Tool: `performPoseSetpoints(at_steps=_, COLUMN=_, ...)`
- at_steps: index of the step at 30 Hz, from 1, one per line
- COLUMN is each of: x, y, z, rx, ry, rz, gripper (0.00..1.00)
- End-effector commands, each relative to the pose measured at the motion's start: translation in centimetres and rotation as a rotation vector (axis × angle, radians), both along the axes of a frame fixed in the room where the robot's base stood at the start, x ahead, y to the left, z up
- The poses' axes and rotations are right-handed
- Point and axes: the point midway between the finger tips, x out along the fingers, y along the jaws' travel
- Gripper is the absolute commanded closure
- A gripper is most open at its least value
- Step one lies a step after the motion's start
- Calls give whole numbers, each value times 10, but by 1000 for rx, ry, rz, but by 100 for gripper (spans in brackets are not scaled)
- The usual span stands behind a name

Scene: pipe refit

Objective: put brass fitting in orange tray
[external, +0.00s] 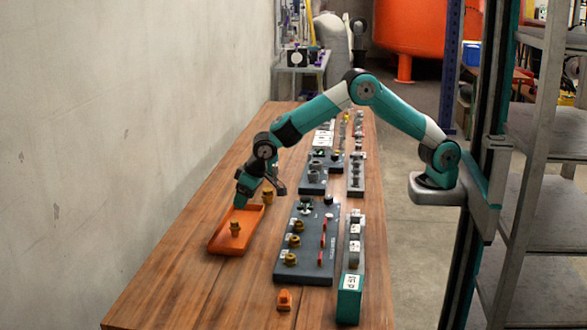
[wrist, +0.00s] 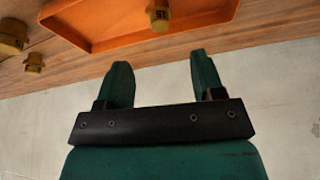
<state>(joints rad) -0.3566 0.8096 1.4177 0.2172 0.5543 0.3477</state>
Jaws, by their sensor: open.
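The orange tray (external: 222,246) lies on the left part of the wooden table. A brass fitting (external: 235,229) stands upright inside it, and it also shows in the wrist view (wrist: 159,18) against the tray floor. Another brass fitting (external: 267,197) stands on the table just outside the tray's far right corner. My gripper (external: 239,206) is above the far part of the tray. In the wrist view its two fingers (wrist: 162,66) are apart with nothing between them. The fitting in the tray is beyond the fingertips, apart from them.
A dark board (external: 305,270) with several brass fittings and a red bar stands right of the tray. An orange piece (external: 284,300) sits near the front. The front left table is clear; a wall runs along the left.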

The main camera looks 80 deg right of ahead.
Motion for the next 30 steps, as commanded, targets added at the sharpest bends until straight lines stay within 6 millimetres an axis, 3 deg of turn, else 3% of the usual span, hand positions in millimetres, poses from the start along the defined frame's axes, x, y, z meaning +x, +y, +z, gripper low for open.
performPoseSetpoints(at_steps=4, x=-7, y=1, z=16, rx=0, ry=0, rz=0, gripper=38)
performPoseSetpoints(at_steps=10, x=-11, y=1, z=24, rx=1, ry=2, rz=6, gripper=38)
performPoseSetpoints(at_steps=14, x=-36, y=-1, z=46, rx=20, ry=27, rz=66, gripper=38)
performPoseSetpoints(at_steps=17, x=-84, y=-4, z=76, rx=52, ry=70, rz=174, gripper=38)
performPoseSetpoints(at_steps=22, x=-205, y=-10, z=117, rx=124, ry=155, rz=419, gripper=38)
performPoseSetpoints(at_steps=27, x=-323, y=-16, z=130, rx=192, ry=213, rz=639, gripper=38)
performPoseSetpoints(at_steps=30, x=-372, y=-18, z=129, rx=223, ry=233, rz=728, gripper=38)
